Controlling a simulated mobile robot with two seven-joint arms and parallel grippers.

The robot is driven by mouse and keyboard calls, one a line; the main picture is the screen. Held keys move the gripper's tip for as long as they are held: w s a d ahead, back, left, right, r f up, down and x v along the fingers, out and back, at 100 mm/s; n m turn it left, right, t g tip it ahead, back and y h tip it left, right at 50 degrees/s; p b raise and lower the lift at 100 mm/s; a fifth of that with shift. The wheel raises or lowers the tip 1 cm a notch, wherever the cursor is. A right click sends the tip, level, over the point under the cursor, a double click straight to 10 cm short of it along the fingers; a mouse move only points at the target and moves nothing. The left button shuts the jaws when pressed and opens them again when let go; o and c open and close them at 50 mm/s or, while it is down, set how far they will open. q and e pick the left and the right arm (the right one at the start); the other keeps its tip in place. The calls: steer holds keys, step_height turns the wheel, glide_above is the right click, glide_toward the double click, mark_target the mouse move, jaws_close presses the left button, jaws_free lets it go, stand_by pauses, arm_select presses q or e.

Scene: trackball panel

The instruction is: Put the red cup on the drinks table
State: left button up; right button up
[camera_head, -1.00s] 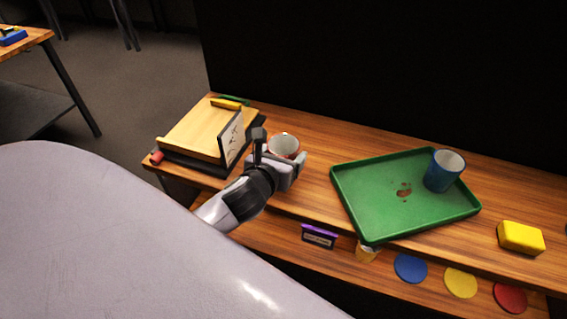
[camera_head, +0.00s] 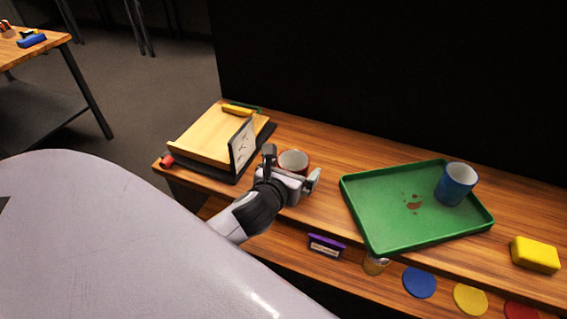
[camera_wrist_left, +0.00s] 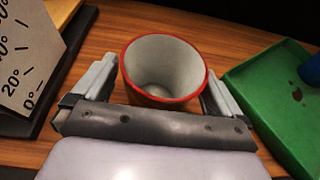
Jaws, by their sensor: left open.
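The red cup (camera_head: 293,161) stands upright and empty on the wooden counter, white inside with a red rim. It also shows in the left wrist view (camera_wrist_left: 165,70). My left gripper (camera_head: 292,170) is open, with one finger on each side of the cup. In the left wrist view, the left gripper (camera_wrist_left: 160,88) shows gaps that look small between the fingers and the cup wall; I cannot tell whether either touches. The cup's lower front is hidden by the gripper in the head view. I cannot tell which surface is the drinks table. My right gripper is not in view.
A slanted wooden board (camera_head: 215,138) with a marked upright card (camera_head: 243,146) stands close left of the cup. A green tray (camera_head: 375,235) holding a blue cup (camera_head: 456,184) is to the right, with a yellow block (camera_head: 535,254) beyond. Another table (camera_head: 50,50) stands far left.

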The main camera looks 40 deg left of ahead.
arm_select(q)
steer(key=v, duration=1.1)
steer(key=s+d+f+n+g+h, duration=0.1)
steer(key=s+d+f+n+h, duration=0.1)
steer(key=f+n, duration=0.6)
steer(key=s+d+f+n+g+h, duration=0.2)
steer(key=s+f+n, duration=0.4)
steer(key=n, duration=1.7)
step_height(320, 180, down, 3)
steer(key=shift+d+f+h+p, duration=0.1)
steer(key=shift+d+h+p, duration=0.4)
steer(key=shift+d, duration=0.75)
steer(key=shift+s, duration=0.1)
steer(key=shift+r+p, duration=0.35)
steer(key=shift+r, duration=0.2)
